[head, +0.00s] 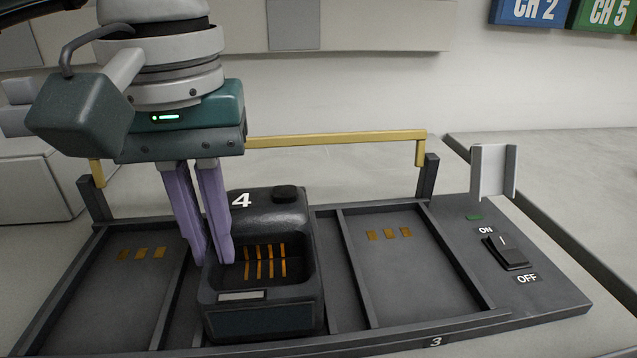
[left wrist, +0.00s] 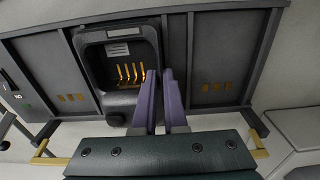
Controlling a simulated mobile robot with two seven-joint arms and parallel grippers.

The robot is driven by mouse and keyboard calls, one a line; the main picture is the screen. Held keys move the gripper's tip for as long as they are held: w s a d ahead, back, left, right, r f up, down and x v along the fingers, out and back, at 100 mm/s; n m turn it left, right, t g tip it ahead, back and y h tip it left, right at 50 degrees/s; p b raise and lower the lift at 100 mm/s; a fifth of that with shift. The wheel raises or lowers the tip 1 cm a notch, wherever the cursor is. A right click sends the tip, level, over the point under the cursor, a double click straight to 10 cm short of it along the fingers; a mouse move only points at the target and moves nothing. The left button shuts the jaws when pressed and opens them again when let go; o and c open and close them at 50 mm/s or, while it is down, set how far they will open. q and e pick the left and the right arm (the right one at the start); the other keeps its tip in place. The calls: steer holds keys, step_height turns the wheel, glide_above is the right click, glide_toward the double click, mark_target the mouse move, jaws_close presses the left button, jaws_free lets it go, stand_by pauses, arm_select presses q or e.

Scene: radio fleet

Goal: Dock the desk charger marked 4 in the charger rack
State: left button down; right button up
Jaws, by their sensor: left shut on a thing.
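The desk charger (head: 263,318) is a dark block with a white 4, a black knob and an open well with gold contacts. It is in the middle bay of the charger rack (head: 463,250); I cannot tell whether its base rests fully on the bay floor. My left gripper (head: 213,260) points down with purple fingers, shut on the charger's left side wall. In the left wrist view the fingers (left wrist: 162,75) meet the edge of the charger (left wrist: 92,53). The middle bay's own contacts are hidden. My right gripper is not in view.
The left bay (head: 130,285) and right bay (head: 400,270) are empty, with gold contacts. A yellow bar (head: 335,139) runs along the rack's back on posts. A switch (head: 505,252) marked ON and OFF and a grey bracket (head: 493,172) stand at the right end.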

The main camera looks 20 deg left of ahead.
arm_select(q)
steer(key=shift+f, duration=0.15)
steer(key=c, duration=1.4)
jaws_free()
steer(key=o, duration=0.5)
step_height(320, 180, up, 10)
steer(key=shift+s+f+p, duration=0.1)
steer(key=shift+s+p, duration=0.05)
steer(key=shift+p, duration=0.5)
steer(key=shift+d, duration=0.1)
